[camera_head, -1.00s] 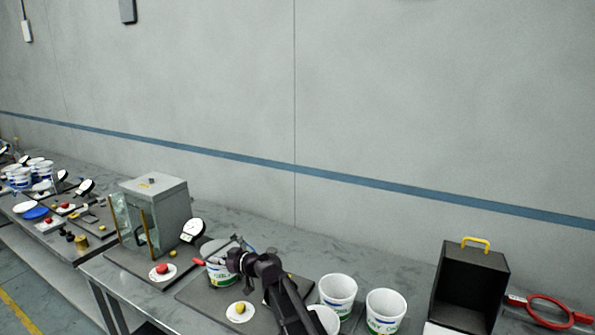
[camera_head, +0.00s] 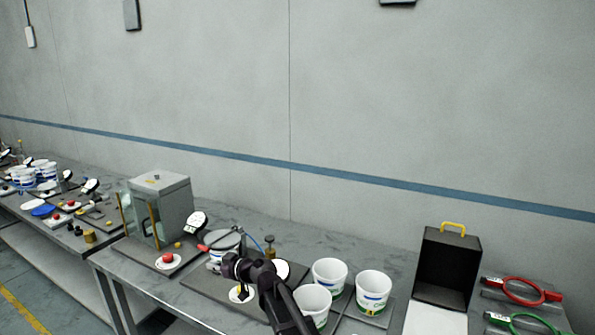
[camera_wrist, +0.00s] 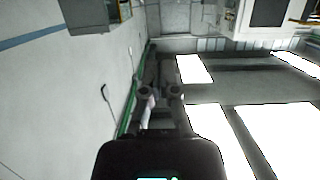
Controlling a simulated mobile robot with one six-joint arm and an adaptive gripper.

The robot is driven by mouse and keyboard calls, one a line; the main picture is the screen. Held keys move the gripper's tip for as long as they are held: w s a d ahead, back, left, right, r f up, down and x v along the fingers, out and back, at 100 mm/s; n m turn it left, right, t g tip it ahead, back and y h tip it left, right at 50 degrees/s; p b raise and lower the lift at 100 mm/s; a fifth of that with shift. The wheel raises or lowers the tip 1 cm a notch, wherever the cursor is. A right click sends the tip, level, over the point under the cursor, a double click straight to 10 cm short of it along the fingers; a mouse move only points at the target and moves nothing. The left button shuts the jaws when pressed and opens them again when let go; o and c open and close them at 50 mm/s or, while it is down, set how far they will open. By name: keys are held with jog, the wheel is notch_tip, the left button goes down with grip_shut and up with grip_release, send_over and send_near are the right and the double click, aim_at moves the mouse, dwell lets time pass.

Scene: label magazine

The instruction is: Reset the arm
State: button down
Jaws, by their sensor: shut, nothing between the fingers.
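My black arm reaches up from the bottom of the head view over the near bench. My gripper (camera_wrist: 160,92) shows in the wrist view, its fingers shut with nothing between them. Past it the wrist view shows the room at an odd angle, with bright white panels at the right and no bench object near the fingers. In the head view the arm's dark joints (camera_head: 250,270) cover part of a dark mat; the fingertips cannot be made out there.
A white tub (camera_head: 222,243) stands behind my arm, and white tubs (camera_head: 330,275) stand to its right. A grey cabinet (camera_head: 160,210) is left, an open black box (camera_head: 447,265) right, with red-ringed (camera_head: 520,290) and green-ringed tools beyond.

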jog(key=s+d+f+m+g+h, duration=0.2)
jog(key=s+d+f+m+h, duration=0.2)
jog(key=d, duration=1)
jog(key=s+d+f+m+g+h, duration=0.2)
jog(key=s+d+f+m+h, duration=0.2)
jog(key=s+d, duration=0.6)
jog(key=s+d+f+m+g+h, duration=0.3)
jog(key=s+d, duration=0.5)
jog(key=d, duration=1)
notch_tip(320, 180, down, 3)
jog(key=m+h, duration=0.1)
jog(key=h, duration=0.1)
jog(key=shift+m+h, duration=0.3)
